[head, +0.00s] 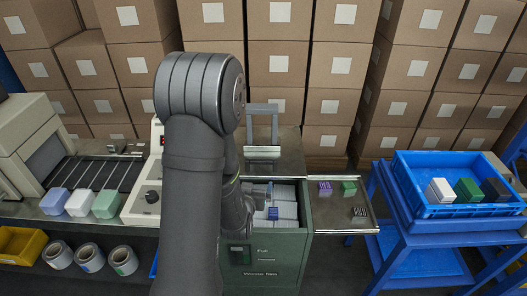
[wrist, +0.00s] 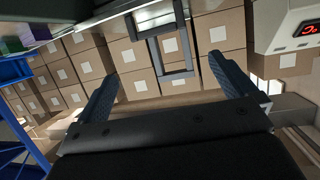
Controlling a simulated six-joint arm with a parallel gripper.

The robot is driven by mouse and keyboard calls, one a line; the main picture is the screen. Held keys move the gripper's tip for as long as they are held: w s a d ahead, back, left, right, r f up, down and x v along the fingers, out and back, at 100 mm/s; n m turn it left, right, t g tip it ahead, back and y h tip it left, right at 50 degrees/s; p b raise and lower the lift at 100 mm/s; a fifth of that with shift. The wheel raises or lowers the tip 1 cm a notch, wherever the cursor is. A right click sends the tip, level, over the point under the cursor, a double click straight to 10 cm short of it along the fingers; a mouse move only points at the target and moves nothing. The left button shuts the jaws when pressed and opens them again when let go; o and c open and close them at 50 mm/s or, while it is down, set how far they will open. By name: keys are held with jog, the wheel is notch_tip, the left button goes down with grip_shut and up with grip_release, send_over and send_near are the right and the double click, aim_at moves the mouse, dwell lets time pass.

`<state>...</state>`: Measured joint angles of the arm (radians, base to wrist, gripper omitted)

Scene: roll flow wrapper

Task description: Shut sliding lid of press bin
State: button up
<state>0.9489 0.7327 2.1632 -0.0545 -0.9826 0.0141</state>
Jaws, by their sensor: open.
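The green press bin (head: 262,262) stands at the front centre in the head view. My gripper (wrist: 162,70) is open and empty. In the head view it is low over the bin's left side, mostly hidden by my arm.
A metal side shelf (head: 340,222) right of the bin carries small purple, green and dark blocks. A blue crate (head: 455,212) on a blue stand is further right. A conveyor (head: 95,172) with pastel packs lies left. Stacked cartons (head: 340,62) fill the back.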

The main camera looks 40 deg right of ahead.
jog(key=shift+s+a+r, duration=0.25)
jog(key=shift+s+a, duration=0.15)
jog(key=shift+a, duration=0.1)
